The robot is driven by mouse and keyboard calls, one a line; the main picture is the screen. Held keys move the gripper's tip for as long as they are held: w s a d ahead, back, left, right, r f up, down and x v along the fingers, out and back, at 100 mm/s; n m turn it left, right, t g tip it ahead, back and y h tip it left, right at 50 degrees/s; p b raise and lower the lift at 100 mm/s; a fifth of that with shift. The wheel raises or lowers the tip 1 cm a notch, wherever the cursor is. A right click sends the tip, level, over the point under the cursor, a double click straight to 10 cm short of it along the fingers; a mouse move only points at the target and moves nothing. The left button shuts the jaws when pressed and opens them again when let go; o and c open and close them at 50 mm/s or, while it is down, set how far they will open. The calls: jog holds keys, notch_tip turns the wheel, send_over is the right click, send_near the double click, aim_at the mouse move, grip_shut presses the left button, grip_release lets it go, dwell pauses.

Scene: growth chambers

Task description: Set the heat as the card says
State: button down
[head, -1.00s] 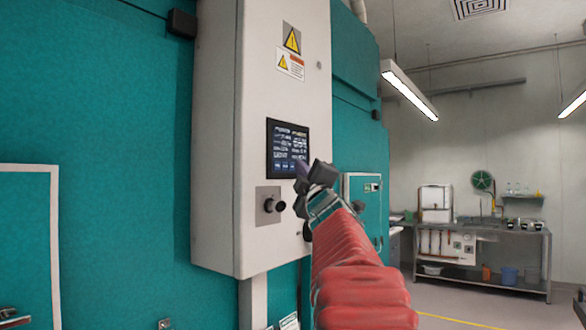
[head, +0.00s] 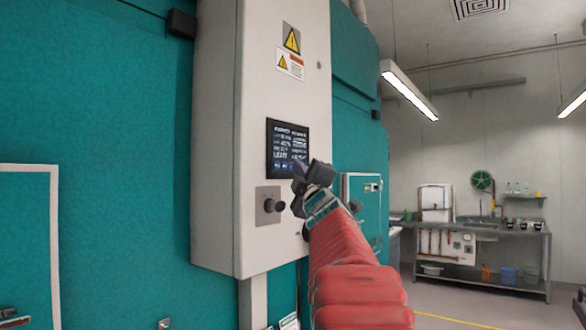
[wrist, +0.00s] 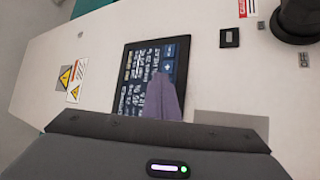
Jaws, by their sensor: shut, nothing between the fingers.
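The control panel's dark touch screen (head: 288,147) is on the front of a white cabinet (head: 220,110). It also shows in the wrist view (wrist: 128,70), with rows of white text and blue buttons along one edge. My gripper (head: 298,173) is shut and empty, its tip at the lower right of the screen. In the wrist view, the purplish fingertip (wrist: 163,102) overlaps the screen near its buttons. I cannot tell whether it touches the glass. No card is clearly readable.
Yellow warning labels (head: 291,40) are above the screen. Teal chamber walls (head: 110,120) flank the cabinet. A steel bench (head: 480,228) with a sink stands at the back right. The floor (head: 470,300) before it looks clear.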

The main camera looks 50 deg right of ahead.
jog(key=shift+s, duration=0.75)
jog(key=s, duration=0.5)
jog(key=shift+d, duration=0.3)
dwell(0.4)
dwell(0.5)
